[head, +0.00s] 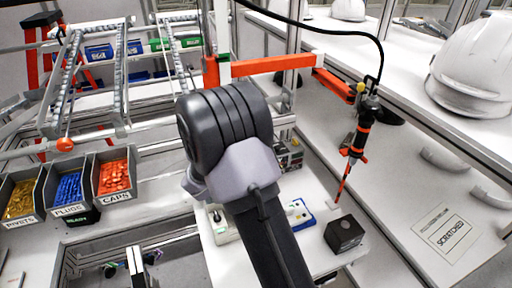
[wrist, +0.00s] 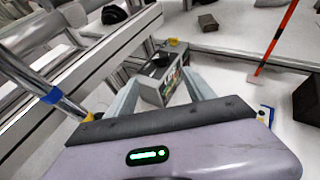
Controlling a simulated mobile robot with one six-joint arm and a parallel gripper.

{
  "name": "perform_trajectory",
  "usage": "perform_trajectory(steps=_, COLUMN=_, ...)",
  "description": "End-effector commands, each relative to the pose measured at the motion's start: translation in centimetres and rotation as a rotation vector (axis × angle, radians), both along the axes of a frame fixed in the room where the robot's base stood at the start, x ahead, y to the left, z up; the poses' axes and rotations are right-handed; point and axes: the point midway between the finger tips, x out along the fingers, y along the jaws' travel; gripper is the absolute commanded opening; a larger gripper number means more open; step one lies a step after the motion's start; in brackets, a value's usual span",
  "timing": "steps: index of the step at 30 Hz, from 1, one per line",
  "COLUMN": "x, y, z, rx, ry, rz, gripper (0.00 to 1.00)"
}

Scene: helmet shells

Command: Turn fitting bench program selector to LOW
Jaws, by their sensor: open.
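My gripper (wrist: 160,78) shows in the wrist view with its two pale fingers spread apart and nothing held. A small grey box (wrist: 158,88) with a dark top and a coloured front panel appears between and beyond the fingers. In the head view my arm hides my gripper. A pale unit (head: 222,224) with a dark knob and a green spot stands on the bench, partly behind my arm. A blue-and-white unit (head: 298,213) stands just right of my arm. I cannot read any selector label or LOW mark, or tell the selector's setting.
A black block (head: 343,233) stands on the bench right of my arm. A tool (head: 360,135) hangs from an orange boom (head: 268,65). White helmet shells (head: 473,70) and a SCRATCHED sign (head: 446,233) are at right. Bins of rivets, plugs and caps (head: 115,176) are at left.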

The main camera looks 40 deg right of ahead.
Motion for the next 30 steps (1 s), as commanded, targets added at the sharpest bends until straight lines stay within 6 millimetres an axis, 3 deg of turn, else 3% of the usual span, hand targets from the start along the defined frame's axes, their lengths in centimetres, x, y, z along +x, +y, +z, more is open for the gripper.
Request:
perform_trajectory(steps=9, x=3.2, y=-8.3, z=-3.9, rx=0.002, ry=-0.002, rz=-0.007, gripper=0.62)
perform_trajectory(steps=15, x=4.7, y=-11.5, z=-5.3, rx=0.002, ry=-0.003, rz=-0.004, gripper=0.62)
perform_trajectory(steps=27, x=5.2, y=-12.5, z=-5.6, rx=0.003, ry=-0.004, rz=-0.002, gripper=0.62)
perform_trajectory(steps=30, x=5.2, y=-12.5, z=-5.6, rx=0.003, ry=-0.004, rz=-0.003, gripper=0.44)
